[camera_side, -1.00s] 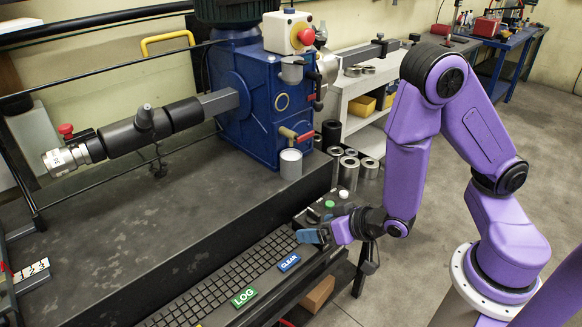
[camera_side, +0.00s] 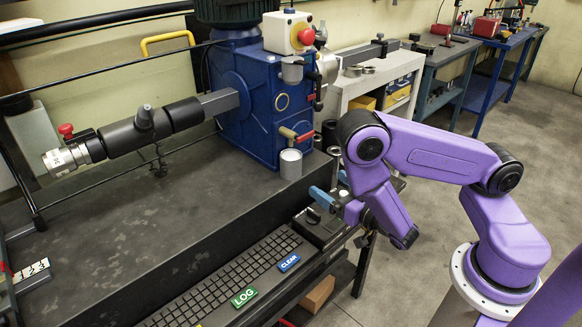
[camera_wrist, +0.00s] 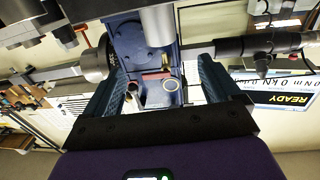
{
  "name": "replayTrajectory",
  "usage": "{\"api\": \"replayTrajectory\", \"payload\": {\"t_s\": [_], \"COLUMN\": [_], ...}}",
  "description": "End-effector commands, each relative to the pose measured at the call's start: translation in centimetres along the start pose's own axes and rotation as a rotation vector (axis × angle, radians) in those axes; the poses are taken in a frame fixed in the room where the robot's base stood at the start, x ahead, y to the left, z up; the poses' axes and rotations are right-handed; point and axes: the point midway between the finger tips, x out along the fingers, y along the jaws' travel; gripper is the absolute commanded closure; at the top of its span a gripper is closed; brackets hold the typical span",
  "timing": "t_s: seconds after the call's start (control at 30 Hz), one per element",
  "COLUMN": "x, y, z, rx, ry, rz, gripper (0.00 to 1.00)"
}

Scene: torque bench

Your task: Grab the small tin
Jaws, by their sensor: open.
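The small tin (camera_side: 291,164) is a pale grey cylinder standing upright on the dark bench, at the foot of the blue machine. In the wrist view the tin (camera_wrist: 157,25) appears as a smooth silver-grey cylinder at the top centre, cut by the frame edge. My gripper (camera_side: 330,188) is just right of and lower than the tin in the side view, with its blue fingers pointing toward the bench. The fingers of my gripper (camera_wrist: 160,80) are spread wide in the wrist view, with nothing between them. The gripper and tin are apart.
A keyboard (camera_side: 235,275) and a dark control box (camera_side: 320,225) lie along the front ledge. Bare bench (camera_side: 160,220) spreads left of the tin.

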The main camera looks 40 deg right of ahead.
Motion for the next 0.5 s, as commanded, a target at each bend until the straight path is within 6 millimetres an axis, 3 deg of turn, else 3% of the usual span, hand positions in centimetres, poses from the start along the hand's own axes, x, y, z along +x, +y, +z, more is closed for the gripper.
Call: {"api": "replayTrajectory", "payload": {"t_s": [0.37,0.5], "x": [2.8,4.9], "y": [0.0,0.1], "z": [0.0,-0.1], "rx": [0.002,0.005], "ry": [0.000,0.002], "rz": [0.002,0.005], "gripper": [0.10,0.10]}}
